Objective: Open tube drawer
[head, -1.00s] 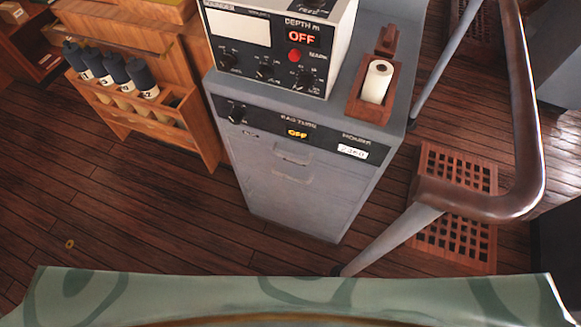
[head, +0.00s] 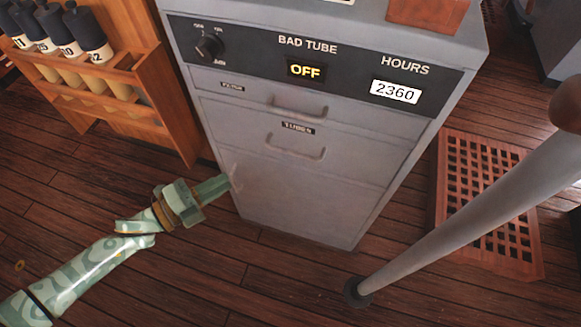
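The tube drawer (head: 350,152) is the lower of two drawers in a grey metal cabinet (head: 300,205). It has a small dark label reading "TUBES" and a recessed-looking grey handle (head: 296,149). Its front lies flush with the cabinet, so it looks shut. My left gripper (head: 234,178) is at the cabinet's left front edge, below and left of the handle and apart from it. Its fingers are small and seen at an angle, so their opening is unclear. My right gripper is not in view.
A shallower drawer (head: 360,119) with its own handle sits above. The panel (head: 345,68) over it reads "BAD TUBE OFF" and "HOURS 2360". A wooden bottle rack (head: 140,75) stands left, a metal rail post (head: 470,210) and a wooden grating (head: 455,190) right. Floor in front is clear.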

